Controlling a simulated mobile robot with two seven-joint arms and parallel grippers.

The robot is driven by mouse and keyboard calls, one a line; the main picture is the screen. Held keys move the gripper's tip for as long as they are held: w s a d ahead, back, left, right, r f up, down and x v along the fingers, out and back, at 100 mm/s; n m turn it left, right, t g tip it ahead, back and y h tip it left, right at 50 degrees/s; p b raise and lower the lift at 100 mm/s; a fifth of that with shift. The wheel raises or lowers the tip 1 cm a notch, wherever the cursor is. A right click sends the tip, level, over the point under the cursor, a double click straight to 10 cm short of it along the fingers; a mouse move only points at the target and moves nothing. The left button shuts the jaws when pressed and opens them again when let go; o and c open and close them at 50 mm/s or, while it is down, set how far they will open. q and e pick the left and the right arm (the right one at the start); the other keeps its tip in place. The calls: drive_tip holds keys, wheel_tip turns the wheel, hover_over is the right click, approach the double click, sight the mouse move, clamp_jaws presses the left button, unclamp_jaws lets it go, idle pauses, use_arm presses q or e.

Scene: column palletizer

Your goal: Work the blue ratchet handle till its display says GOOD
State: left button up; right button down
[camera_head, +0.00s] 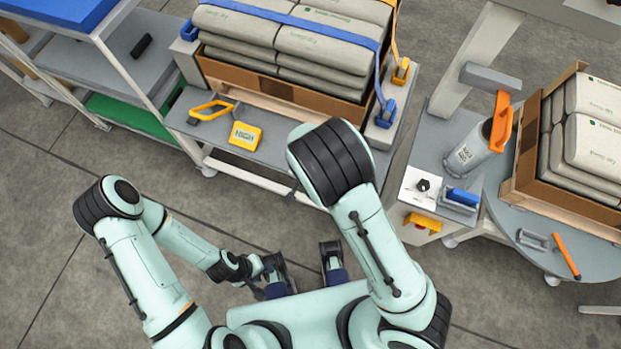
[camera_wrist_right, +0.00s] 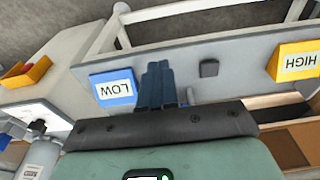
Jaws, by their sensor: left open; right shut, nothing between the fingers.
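The blue display (camera_wrist_right: 114,87) reads LOW, upside down in the right wrist view. My right gripper (camera_wrist_right: 158,88) is shut and empty, its dark blue fingers just right of that display over the grey cart edge. In the head view my right arm hides this gripper and the display. The blue strap (camera_head: 290,18) crosses the stacked bags to a blue fitting (camera_head: 387,112) at the cart's right end. I cannot make out the blue ratchet handle; my arm or fingers may hide it. My left gripper (camera_head: 305,272) is open and empty, low in front of my body, away from the cart.
A yellow display (camera_head: 245,135) stands beside a yellow handle (camera_head: 210,109) on the cart; it reads HIGH in the right wrist view (camera_wrist_right: 296,61). An orange fitting (camera_head: 402,70) is at the cart's right. A machine post and a round table (camera_head: 590,268) with bags stand right. Floor at left is clear.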

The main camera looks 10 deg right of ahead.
use_arm(q)
drive_tip(key=shift+s+d+r+p, duration=0.1)
drive_tip(key=shift+r+p, duration=0.45)
drive_tip(key=shift+p, duration=0.05)
use_arm(e)
wheel_tip(320, 180, up, 5)
drive_tip(key=s+a, duration=0.1)
drive_tip(key=s, duration=0.1)
drive_tip(key=shift+s+a, duration=0.3)
drive_tip(key=shift+s, duration=0.05)
drive_tip(key=shift+w+r, duration=0.1)
drive_tip(key=shift+w, duration=0.05)
idle(0.9)
